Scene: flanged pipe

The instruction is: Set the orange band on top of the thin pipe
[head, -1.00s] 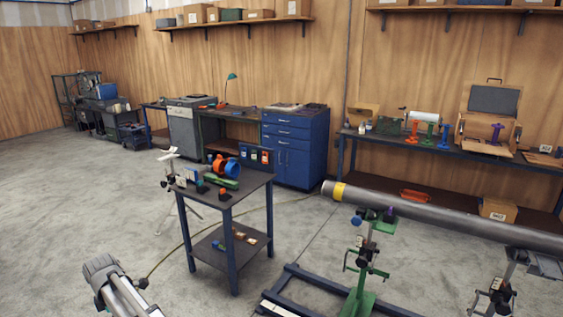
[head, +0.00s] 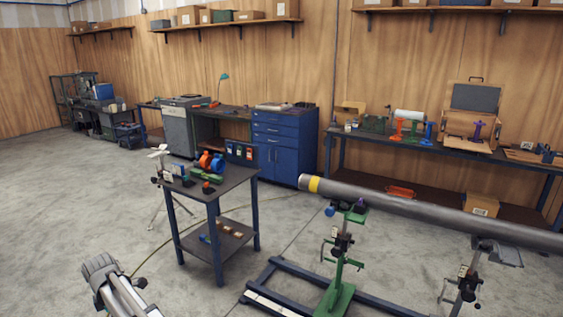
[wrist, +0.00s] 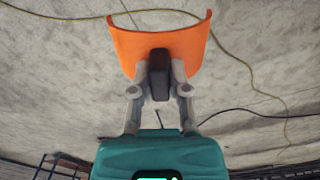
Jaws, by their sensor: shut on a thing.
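The orange band (wrist: 135,48) is a curved, open half-shell in the wrist view. My gripper (wrist: 160,74) is shut on its near edge, and the band sticks out beyond the fingertips over the concrete floor. The band and gripper do not show in the head view, where only part of my arm is at the lower left. A long grey pipe (head: 430,212) with a yellow ring (head: 314,184) near its left end lies across the right side of the head view. It is the only long pipe in view; I cannot tell whether it is the thin one. The band is apart from it.
A green stand (head: 340,265) and a second stand (head: 467,282) carry the pipe above a dark blue floor frame (head: 277,270). A small cart (head: 235,190) with coloured parts stands left of the pipe. A workbench (head: 375,140) runs behind. The left floor is open.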

